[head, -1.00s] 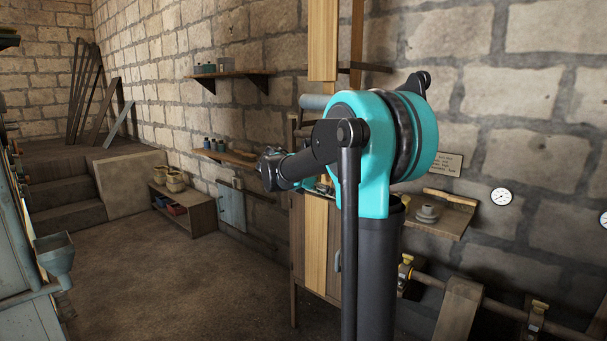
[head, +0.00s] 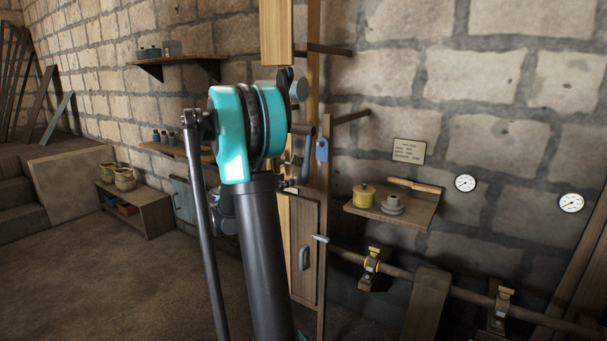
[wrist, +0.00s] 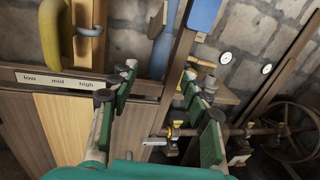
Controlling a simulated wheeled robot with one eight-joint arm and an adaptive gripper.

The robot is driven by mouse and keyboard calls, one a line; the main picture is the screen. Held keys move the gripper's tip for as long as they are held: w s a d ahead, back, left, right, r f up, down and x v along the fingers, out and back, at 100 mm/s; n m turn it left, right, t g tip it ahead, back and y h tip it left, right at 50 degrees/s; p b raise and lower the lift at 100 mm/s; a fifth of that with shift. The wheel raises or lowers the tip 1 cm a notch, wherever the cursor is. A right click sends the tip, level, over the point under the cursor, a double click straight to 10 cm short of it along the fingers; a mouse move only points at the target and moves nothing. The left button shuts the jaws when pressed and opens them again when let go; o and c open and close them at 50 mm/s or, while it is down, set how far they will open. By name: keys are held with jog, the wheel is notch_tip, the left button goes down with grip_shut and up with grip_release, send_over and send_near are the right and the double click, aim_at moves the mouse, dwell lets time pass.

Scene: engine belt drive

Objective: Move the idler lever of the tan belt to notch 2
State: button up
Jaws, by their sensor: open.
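The tan belt (head: 277,32) hangs as a wide vertical band behind my arm in the head view; what looks like it is also low in the wrist view (wrist: 62,125). A plate marked low, mid, high (wrist: 57,80) sits by a curved yellow handle (wrist: 53,32) at upper left. A blue handle (wrist: 204,13) is at the wrist view's top; it also shows in the head view (head: 322,150). I cannot tell which handle is the tan belt's idler lever, and no notch numbers are readable. My gripper (wrist: 160,78) is open and empty, its green-padded fingers apart; my arm hides it in the head view.
A wooden post (head: 325,230) stands beside the belt. A cabinet door (head: 304,255) is close by. A small shelf (head: 395,211) holds a yellow pot (head: 364,196). Open floor (head: 110,285) lies at left.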

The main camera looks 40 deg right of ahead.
aim_at(302, 174)
jog(key=d, duration=0.3)
jog(key=w+d, duration=0.1)
jog(key=d, duration=0.3)
jog(key=w+d, duration=0.1)
jog(key=d, duration=0.2)
jog(key=shift+d, duration=0.35)
grip_shut()
